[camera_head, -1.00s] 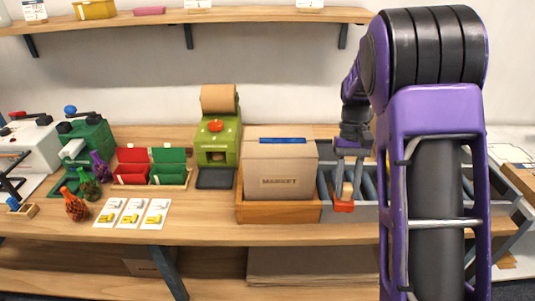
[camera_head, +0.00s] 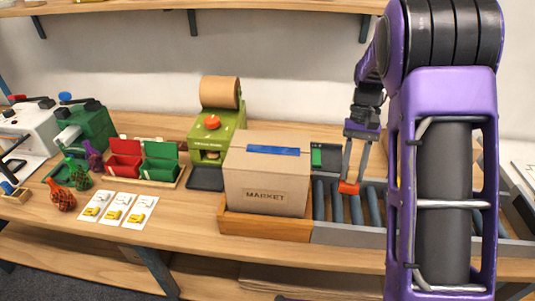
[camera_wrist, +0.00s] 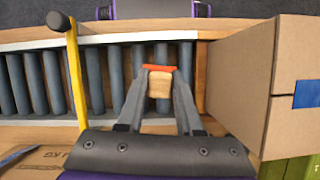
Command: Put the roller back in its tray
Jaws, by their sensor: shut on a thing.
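My gripper (camera_head: 350,178) is shut on a small piece with a pale wooden block and an orange-red end, which I take to be the roller (camera_head: 348,188). In the wrist view the roller (camera_wrist: 159,88) sits between the two fingertips, above the grey conveyor rollers. The gripper is to the right of the cardboard MARKET carton (camera_head: 268,180) and apart from it. A dark tray (camera_head: 332,163) with a green piece on it lies behind the carton, left of my gripper. I cannot tell whether it is the roller's tray; the carton hides part of it.
The carton has blue tape on top and sits in a wooden frame (camera_head: 262,225). The conveyor (camera_head: 372,232) runs right of it. A yellow bar with a dark end (camera_wrist: 74,70) rises beside the conveyor. A green machine (camera_head: 214,125) and red and green bins (camera_head: 143,160) stand left.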

